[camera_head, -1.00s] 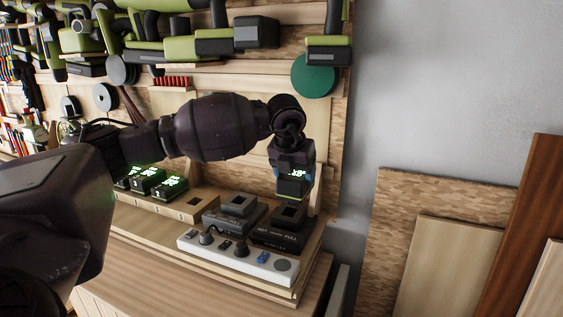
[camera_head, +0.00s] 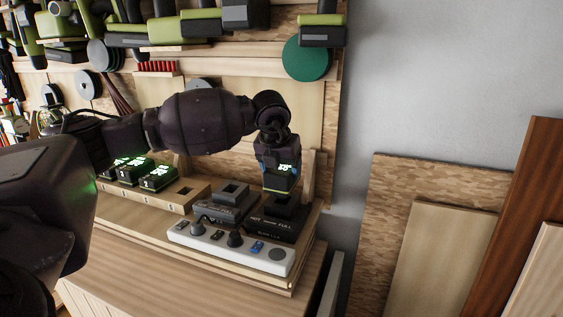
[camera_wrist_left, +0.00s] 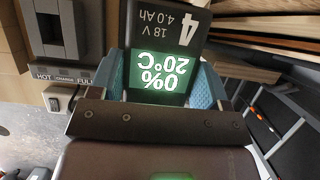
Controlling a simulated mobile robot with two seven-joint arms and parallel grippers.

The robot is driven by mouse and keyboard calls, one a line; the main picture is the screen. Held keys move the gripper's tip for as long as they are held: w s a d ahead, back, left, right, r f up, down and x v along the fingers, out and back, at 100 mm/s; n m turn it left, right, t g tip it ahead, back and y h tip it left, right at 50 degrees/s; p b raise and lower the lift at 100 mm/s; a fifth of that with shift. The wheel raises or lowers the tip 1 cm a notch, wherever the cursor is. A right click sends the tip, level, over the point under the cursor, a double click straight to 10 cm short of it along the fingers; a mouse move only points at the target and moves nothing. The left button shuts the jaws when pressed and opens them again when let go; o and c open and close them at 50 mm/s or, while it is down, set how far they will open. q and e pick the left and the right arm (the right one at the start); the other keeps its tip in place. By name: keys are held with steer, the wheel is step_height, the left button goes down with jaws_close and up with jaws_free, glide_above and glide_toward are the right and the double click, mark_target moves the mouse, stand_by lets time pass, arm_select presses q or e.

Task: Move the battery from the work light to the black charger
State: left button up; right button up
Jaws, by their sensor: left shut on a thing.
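My left gripper (camera_head: 279,170) is shut on the battery (camera_head: 280,184), a dark block with a lit green display. In the left wrist view the battery (camera_wrist_left: 160,30) reads 4, 18 V, 4.0 Ah, 0% and 20°C, between the blue finger pads (camera_wrist_left: 158,82). The black charger (camera_head: 276,225) with a raised socket sits at the right end of the bench shelf. The battery is upright right over that socket; I cannot tell whether they touch. A greyer charger (camera_head: 225,209) stands just left of it. I cannot pick out the work light. My right gripper is not in view.
A white power strip (camera_head: 228,247) with plugs and switches lies in front of the chargers. Several batteries with lit displays (camera_head: 135,171) stand in a wooden rack (camera_head: 183,194) to the left. Green-and-black tools hang above. Boards (camera_head: 430,250) lean on the wall at right.

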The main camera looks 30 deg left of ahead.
arm_select(q)
steer(key=shift+f, duration=0.1)
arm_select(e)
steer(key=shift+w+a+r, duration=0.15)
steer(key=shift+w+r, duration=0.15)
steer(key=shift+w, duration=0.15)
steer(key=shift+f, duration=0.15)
arm_select(q)
steer(key=shift+b, duration=0.35)
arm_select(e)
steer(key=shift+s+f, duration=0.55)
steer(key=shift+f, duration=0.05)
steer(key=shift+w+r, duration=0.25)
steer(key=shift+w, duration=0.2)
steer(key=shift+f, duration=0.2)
arm_select(q)
steer(key=shift+b, duration=0.3)
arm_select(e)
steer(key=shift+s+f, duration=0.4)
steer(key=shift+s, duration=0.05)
